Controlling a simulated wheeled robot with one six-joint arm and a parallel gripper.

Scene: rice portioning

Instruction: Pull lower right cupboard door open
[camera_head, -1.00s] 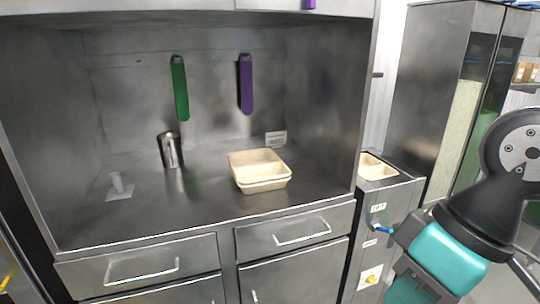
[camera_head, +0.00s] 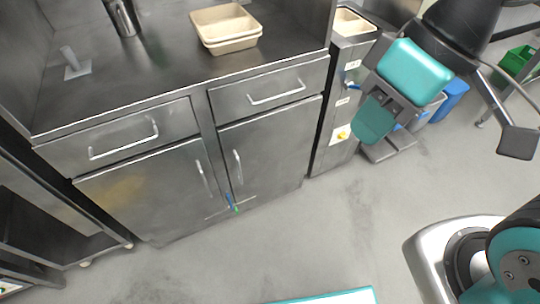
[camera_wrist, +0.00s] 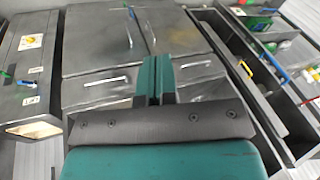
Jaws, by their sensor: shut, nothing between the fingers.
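The lower right cupboard door (camera_head: 275,155) is a plain steel panel, closed, under the right drawer. Its upright bar handle (camera_head: 238,168) is near the door's left edge. In the upside-down wrist view the same door (camera_wrist: 93,45) is at upper left, with its handle (camera_wrist: 131,28) near the top. My gripper (camera_wrist: 156,61) has its teal fingers shut and empty. They overlap the cupboard front in the picture, apart from the handle.
The lower left door (camera_head: 150,190) and both drawers (camera_head: 120,140) (camera_head: 270,92) are closed. A beige tray (camera_head: 226,45) stands on the counter. A steel machine (camera_head: 340,130) with a yellow knob is right of the cupboard.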

